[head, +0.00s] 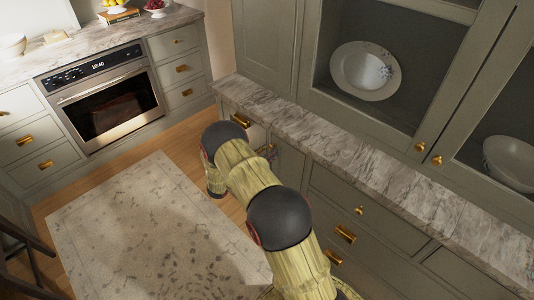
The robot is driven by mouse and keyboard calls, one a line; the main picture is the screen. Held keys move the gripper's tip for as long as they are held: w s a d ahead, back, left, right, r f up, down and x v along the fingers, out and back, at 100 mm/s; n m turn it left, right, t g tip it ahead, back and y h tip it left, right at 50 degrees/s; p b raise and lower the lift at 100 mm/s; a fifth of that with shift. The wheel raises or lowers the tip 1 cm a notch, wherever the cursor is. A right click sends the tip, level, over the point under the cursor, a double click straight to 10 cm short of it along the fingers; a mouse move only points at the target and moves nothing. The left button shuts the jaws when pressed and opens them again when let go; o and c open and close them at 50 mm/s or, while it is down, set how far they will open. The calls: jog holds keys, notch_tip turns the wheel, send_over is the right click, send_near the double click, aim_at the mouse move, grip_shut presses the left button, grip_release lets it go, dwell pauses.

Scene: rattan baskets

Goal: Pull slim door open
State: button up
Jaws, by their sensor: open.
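A slim grey-green door (288,163) is in the lower cabinet under the marble counter, just right of my arm in the head view. It looks closed. My arm reaches up from the bottom of the view and covers part of the cabinet front.
A drawer with a gold handle (240,120) is left of the door. The marble counter (350,150) runs above, with glass-fronted cabinets over it. More drawers (345,234) lie to the right. An oven (105,100) stands at the left, and a rug (140,230) covers clear floor.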

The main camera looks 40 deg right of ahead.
jog(key=c, duration=0.4)
grip_shut()
dwell(0.5)
